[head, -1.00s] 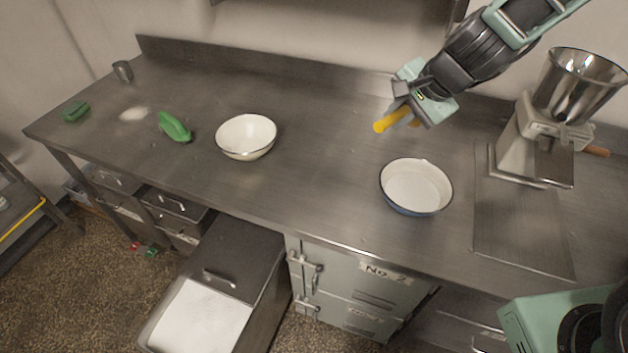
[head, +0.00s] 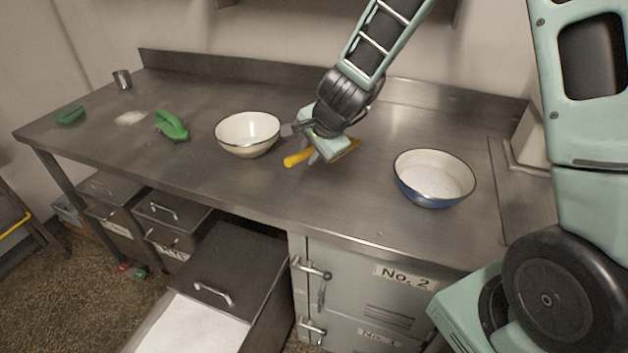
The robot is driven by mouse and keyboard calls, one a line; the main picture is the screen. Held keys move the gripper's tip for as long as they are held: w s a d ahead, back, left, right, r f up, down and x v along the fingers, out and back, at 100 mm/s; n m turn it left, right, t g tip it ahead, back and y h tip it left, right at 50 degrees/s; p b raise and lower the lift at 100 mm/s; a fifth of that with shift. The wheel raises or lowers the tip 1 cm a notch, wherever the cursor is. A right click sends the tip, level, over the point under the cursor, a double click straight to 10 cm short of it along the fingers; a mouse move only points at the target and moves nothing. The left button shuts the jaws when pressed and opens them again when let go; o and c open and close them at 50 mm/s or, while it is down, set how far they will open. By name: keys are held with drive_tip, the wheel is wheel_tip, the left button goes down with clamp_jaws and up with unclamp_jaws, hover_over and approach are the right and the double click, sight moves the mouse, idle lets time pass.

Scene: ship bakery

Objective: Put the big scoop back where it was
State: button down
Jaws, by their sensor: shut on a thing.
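My gripper (head: 318,148) is shut on a yellow-handled tool, seemingly the big scoop (head: 297,158). The handle sticks out to the left, and a yellow-brown part shows on the right beside the gripper. The gripper hides the tool's middle, so its full shape cannot be told. The gripper holds it low over the steel counter (head: 250,185), between the cream bowl and the blue bowl; whether the tool touches the counter cannot be told.
The cream bowl (head: 248,134) is close on the left, and the blue bowl (head: 434,178) of white powder is on the right. A green handled thing (head: 172,125), a green block (head: 69,115), a metal cup (head: 122,79) and white powder (head: 131,117) lie farther left. An open white-filled bin (head: 190,325) is below.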

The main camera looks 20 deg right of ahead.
drive_tip(key=shift+f+b, duration=0.9)
drive_tip(key=shift+f, duration=2.2)
drive_tip(key=shift+f, duration=0.1)
drive_tip(key=shift+f, duration=0.15)
drive_tip(key=c, duration=1.3)
unclamp_jaws()
